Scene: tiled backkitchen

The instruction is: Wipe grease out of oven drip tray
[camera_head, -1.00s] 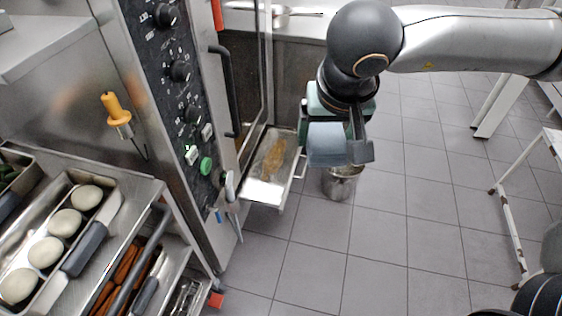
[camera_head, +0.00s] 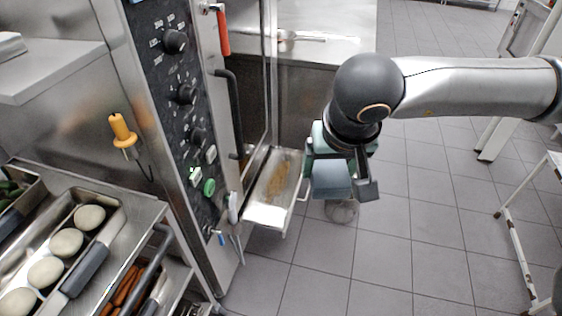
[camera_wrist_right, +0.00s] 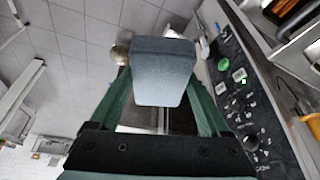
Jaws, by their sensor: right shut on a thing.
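The drip tray (camera_head: 268,214) is a shallow metal pan sticking out from the lower oven front in the head view. A brown grease streak (camera_head: 277,182) lies along its floor. My right gripper (camera_head: 340,180) is shut on a blue-grey sponge (camera_head: 331,179), to the right of the tray and apart from it in the picture. In the right wrist view, the sponge (camera_wrist_right: 163,72) sits between the green fingers and hides much of what lies beyond, including most of the tray. My left gripper is not in view.
The oven control panel (camera_head: 187,110) and door handle (camera_head: 230,115) stand left of the tray. A metal bucket (camera_head: 342,211) is on the floor, partly behind the sponge. A cart with dough balls (camera_head: 66,243) is at lower left.

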